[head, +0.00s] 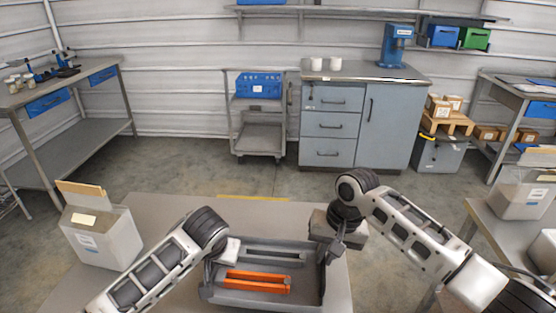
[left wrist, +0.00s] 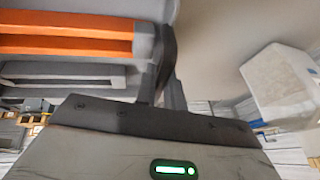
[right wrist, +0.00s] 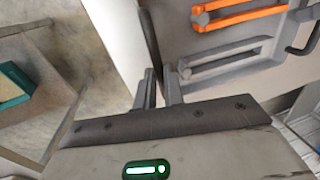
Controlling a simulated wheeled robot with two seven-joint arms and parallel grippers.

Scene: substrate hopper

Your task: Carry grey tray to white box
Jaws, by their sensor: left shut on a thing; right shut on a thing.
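The grey tray (head: 309,283) is at the front of the near table, between my two grippers. An orange part (head: 256,281) and a grey part (head: 273,256) lie in it. My left gripper (head: 210,274) is shut on the tray's left side; its fingers show in the left wrist view (left wrist: 168,80). My right gripper (head: 330,252) is shut on the tray's right side, also seen in the right wrist view (right wrist: 160,90). I cannot tell whether the tray touches the table. The white box (head: 108,243) stands upright on the left, its flap raised; it also shows in the left wrist view (left wrist: 282,85).
The near table (head: 160,208) is clear between the white box and the tray. A side table on the right (head: 490,232) bears another white box (head: 525,198). A cart (head: 258,130) and a grey cabinet (head: 335,125) stand at the back wall, beyond open floor.

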